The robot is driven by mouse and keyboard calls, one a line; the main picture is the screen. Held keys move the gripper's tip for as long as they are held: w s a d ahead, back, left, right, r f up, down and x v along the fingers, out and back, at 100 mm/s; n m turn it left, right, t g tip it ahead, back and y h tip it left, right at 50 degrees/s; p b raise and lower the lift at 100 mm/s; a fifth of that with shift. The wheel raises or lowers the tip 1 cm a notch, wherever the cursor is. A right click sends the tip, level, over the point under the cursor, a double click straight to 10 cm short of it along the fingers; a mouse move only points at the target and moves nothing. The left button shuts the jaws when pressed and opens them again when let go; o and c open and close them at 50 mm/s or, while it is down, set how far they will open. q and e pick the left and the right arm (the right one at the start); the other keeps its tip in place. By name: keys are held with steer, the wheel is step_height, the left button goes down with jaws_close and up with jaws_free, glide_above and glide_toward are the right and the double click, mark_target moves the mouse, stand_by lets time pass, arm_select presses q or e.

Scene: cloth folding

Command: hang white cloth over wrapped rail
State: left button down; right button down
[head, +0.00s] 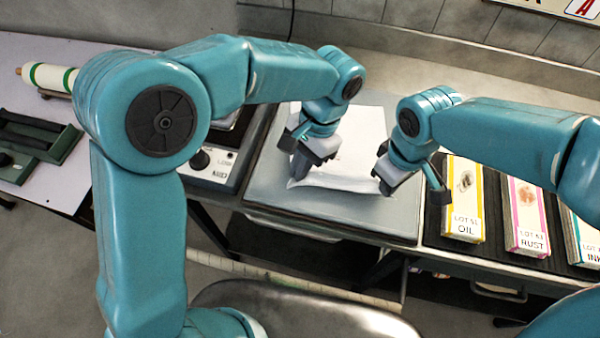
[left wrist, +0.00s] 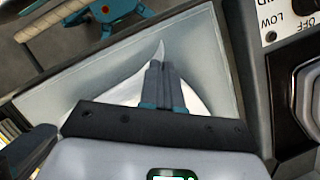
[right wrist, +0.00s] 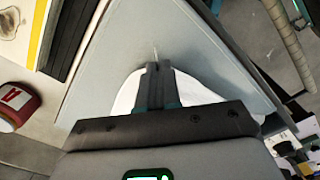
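The white cloth (head: 352,150) lies on a grey panel (head: 265,190) between my two grippers. My left gripper (head: 300,168) is at the cloth's near left corner. In the left wrist view its fingers are together on the cloth (left wrist: 160,50), with a pointed corner showing past the tips. My right gripper (head: 384,186) is at the near right corner. In the right wrist view its fingers are together, with a thin white tip of cloth past them. The wrapped rail (head: 290,280) runs below the panel's front edge. It also shows in the left wrist view (left wrist: 45,22) and right wrist view (right wrist: 290,42).
A device with a black knob (head: 222,166) stands left of the panel. Boxes marked OIL (head: 463,200), RUST (head: 525,218) and INK stand at the right. A green and white roll (head: 50,78) lies far left. A red can (right wrist: 17,106) shows in the right wrist view.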

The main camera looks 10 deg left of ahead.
arm_select(q)
steer(key=shift+r, duration=0.15)
steer(key=shift+w, duration=0.1)
arm_select(e)
steer(key=shift+w, duration=0.15)
